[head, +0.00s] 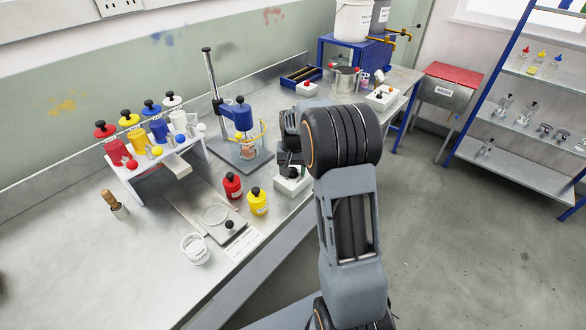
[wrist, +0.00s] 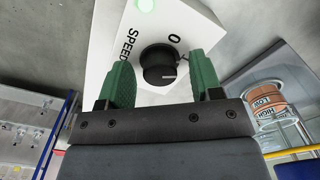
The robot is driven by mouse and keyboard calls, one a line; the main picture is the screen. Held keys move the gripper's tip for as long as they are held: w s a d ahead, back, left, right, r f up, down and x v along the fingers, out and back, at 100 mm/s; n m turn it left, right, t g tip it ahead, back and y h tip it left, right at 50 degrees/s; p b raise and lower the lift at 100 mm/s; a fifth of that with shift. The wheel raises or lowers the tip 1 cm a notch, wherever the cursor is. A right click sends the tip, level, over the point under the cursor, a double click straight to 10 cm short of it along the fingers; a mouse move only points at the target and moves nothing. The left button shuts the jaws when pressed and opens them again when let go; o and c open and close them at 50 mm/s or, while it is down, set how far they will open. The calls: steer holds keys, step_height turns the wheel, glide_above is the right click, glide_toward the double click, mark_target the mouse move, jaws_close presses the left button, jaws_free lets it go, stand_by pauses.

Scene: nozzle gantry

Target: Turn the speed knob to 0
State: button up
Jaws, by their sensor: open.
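The speed knob (wrist: 158,66) is a round black knob on a white control box (wrist: 103,37) marked SPEED, with a 0 printed just above the knob in the wrist view. A small pale mark shows at the knob's right side, not in line with the 0. My gripper (wrist: 161,68) is open, with one green finger on each side of the knob. I cannot tell whether either finger touches it. In the head view my gripper (head: 290,160) is over the white box (head: 292,187) at the bench's front edge, and largely hides the knob.
A blue stirrer stand (head: 240,115) with a jar stands just behind the box. The jar (wrist: 268,97) with HIGH and LOW bands shows in the wrist view. Red (head: 232,186) and yellow (head: 257,202) bottles stand left of the box. A green light (wrist: 145,5) is on the box.

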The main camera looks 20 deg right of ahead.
steer(key=c, duration=0.9)
steer(key=shift+n, duration=0.3)
steer(key=n, duration=0.5)
steer(key=shift+n, duration=0.3)
steer(key=n, duration=0.5)
steer(key=shift+n, duration=0.5)
steer(key=o, duration=0.9)
